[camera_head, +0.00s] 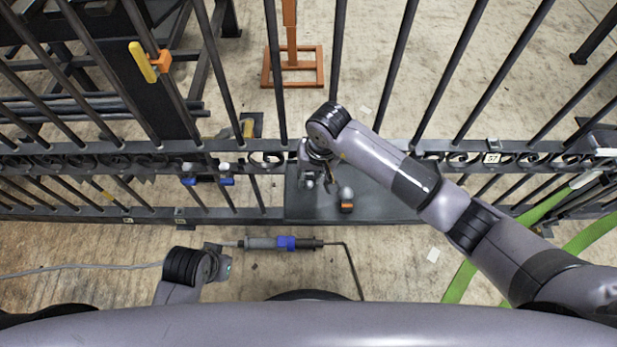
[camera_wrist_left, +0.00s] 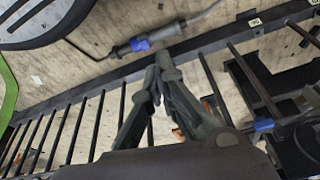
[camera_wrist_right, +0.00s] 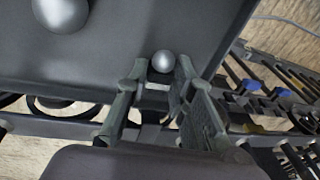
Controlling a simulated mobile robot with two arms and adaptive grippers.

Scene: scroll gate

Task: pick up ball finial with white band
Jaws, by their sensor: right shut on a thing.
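In the right wrist view, a grey ball finial (camera_wrist_right: 163,62) with a pale band below it stands between the fingertips of my right gripper (camera_wrist_right: 155,88). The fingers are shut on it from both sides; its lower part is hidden. In the head view, my right gripper (camera_head: 319,182) is above the dark grey tray (camera_head: 385,205) at the gate's rail. A second ball finial (camera_head: 345,193), with an orange band, sits on the tray just right of it. My left gripper (camera_wrist_left: 161,68) has its fingertips together with nothing seen between them; in the head view it is low on the left.
The gate's dark bars and scrolled rail (camera_head: 470,150) cross the view. Two blue-banded finials (camera_head: 223,168) (camera_head: 189,169) stand on the rail left of the tray. A grey and blue tool (camera_head: 285,243) lies on the floor beside my left gripper. A yellow and orange clamp (camera_head: 143,62) is at upper left.

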